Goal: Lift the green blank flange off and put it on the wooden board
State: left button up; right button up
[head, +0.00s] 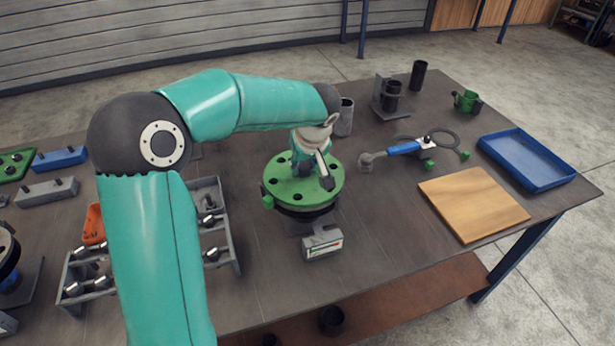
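The green blank flange (283,188) is a round disc with dark bolt holes. It sits flat on top of the dark flanged pipe (306,214) in the middle of the table. My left gripper (318,176) is over the top of the flange, and its dark fingertip shows near the flange's right side. I cannot tell whether the fingers are open or shut, or whether they touch the flange. The wooden board (473,205) lies flat and bare at the right of the table. My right gripper is not in view.
A blue tray (527,160) lies behind the board. A tool with a blue handle (402,148) and a cable lies between flange and board. A small grey device (323,243) stands in front of the pipe. A grey rack (222,250) is at left. The table's front right is clear.

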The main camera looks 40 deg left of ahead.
pick_arm(q)
grip_shut()
jog(key=shift+a+r, duration=0.1)
jog(key=shift+r, duration=0.5)
notch_tip(320, 180, up, 19)
jog(key=p, duration=0.1)
jog(key=shift+p, duration=0.3)
notch_tip(320, 180, up, 5)
jog(key=p, duration=0.5)
send_over(304, 164)
jog(key=shift+a, duration=0.1)
jog(key=shift+f, duration=0.1)
dwell(0.5)
